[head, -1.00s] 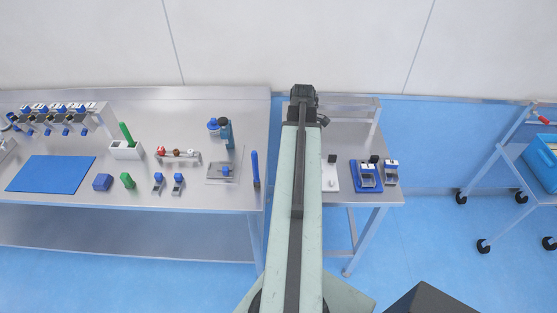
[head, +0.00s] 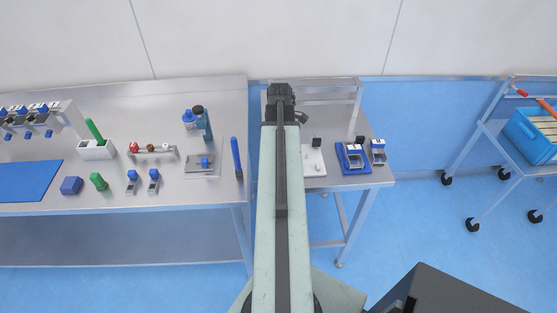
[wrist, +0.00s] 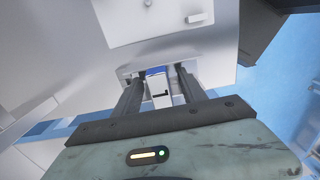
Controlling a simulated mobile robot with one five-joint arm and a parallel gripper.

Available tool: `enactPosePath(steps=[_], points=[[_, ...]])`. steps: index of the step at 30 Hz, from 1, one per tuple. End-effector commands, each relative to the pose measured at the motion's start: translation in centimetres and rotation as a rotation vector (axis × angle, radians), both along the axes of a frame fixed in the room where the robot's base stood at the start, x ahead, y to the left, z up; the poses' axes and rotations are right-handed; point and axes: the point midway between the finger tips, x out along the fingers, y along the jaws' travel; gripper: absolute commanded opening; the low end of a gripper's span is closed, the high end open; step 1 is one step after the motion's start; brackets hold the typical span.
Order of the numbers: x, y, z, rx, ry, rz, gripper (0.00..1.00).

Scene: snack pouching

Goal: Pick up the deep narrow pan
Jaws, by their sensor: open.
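I cannot tell for certain which thing is the deep narrow pan. In the head view, two small grey pan-like pieces with blue tops, a left one (head: 132,183) and a right one (head: 154,182), stand on the left bench. Two similar pieces are on the right table: one on a blue base (head: 352,158) and a narrow one (head: 378,152) beside it. In the wrist view my gripper (wrist: 158,76) is open. A small white piece with a dark mark and a blue edge (wrist: 160,98) shows between its fingers; contact is not visible. The fingertips are not clear in the head view.
The left bench (head: 215,105) holds a blue mat (head: 25,181), a white holder (head: 97,151), blue bottles (head: 199,120) and an upright blue tool (head: 237,157). A gap separates it from the right table (head: 335,125). A wheeled cart with a blue crate (head: 528,145) stands far right.

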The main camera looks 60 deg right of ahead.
Motion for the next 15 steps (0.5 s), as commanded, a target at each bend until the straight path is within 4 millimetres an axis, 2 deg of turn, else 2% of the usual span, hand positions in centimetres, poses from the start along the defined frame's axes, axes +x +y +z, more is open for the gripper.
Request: enactPosePath(steps=[5, 6, 11, 15], points=[[0.02, 0.03, 0.02, 0.000, 0.000, 0.000, 0.49], [0.03, 0.03, 0.03, 0.000, 0.000, 0.001, 0.44], [0.04, 0.03, 0.04, 0.000, 0.000, 0.001, 0.00], [0.06, 0.04, 0.04, 0.000, 0.000, 0.001, 0.00]])
